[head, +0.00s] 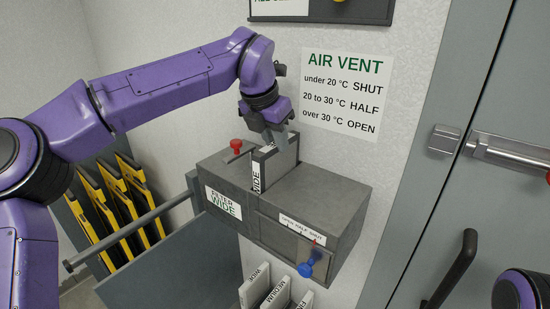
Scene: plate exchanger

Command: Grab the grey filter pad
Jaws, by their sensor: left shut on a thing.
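The grey filter pad (283,151) stands upright in the slot on top of the grey filter box (320,196), its upper part showing. A white strip on its edge reads WIDE. My left gripper (279,137) reaches down from above and is shut on the top of the pad. The fingers partly hide the pad's upper edge, and its lower part is hidden inside the box. My right gripper is out of view; only part of my right arm shows at the bottom right.
A red knob (237,145) sits on the box top, left of the pad. A blue-knobbed lever (306,269) is on the box front. Spare pads (277,293) stand below. Yellow-edged panels (112,205) and a grey rail (130,230) are at left; a grey door (480,200) at right.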

